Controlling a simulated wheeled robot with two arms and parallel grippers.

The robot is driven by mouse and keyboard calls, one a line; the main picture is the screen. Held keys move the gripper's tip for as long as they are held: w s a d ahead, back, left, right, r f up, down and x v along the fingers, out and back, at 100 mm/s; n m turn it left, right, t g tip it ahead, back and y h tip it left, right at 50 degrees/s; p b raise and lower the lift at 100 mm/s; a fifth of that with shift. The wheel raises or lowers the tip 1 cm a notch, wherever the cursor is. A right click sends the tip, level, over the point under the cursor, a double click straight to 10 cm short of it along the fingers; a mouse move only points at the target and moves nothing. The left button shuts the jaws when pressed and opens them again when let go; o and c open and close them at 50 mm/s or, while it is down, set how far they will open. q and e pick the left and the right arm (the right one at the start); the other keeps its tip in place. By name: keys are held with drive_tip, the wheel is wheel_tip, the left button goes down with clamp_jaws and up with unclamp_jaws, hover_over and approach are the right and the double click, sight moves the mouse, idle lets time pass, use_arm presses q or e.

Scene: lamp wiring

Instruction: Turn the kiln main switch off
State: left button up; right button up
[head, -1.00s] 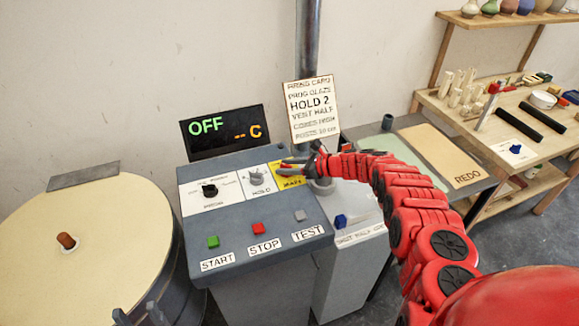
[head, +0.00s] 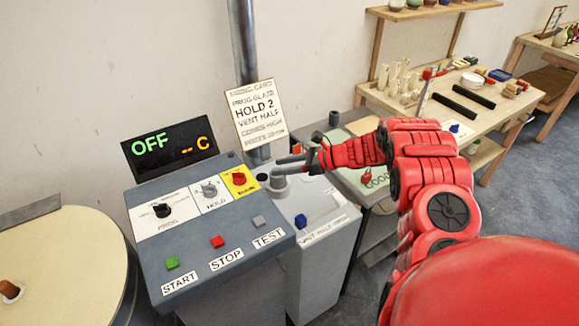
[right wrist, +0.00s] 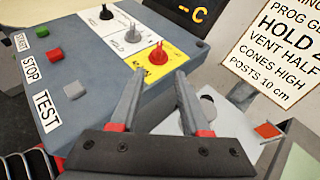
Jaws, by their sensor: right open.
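The kiln main switch is a red knob (head: 239,178) on a yellow plate at the right end of the grey control panel (head: 215,270). It also shows in the right wrist view (right wrist: 158,54), clear of the fingers. The display (head: 170,148) reads green "OFF" and orange "-- C". My right gripper (head: 280,168) is open and empty, to the right of the red knob and apart from it. In the right wrist view its two fingertips (right wrist: 160,76) point toward the yellow plate. My left gripper is not in view.
The panel has a black PROG knob (head: 162,210), a grey HOLD knob (head: 209,190) and START, STOP and TEST buttons. A card (head: 258,113) stands behind, before a metal pipe (head: 243,45). A round cream lid (head: 70,265) lies left. A wooden workbench (head: 415,108) stands right.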

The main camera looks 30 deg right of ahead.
drive_tip(key=shift+v, duration=0.95)
drive_tip(key=shift+s, duration=0.1)
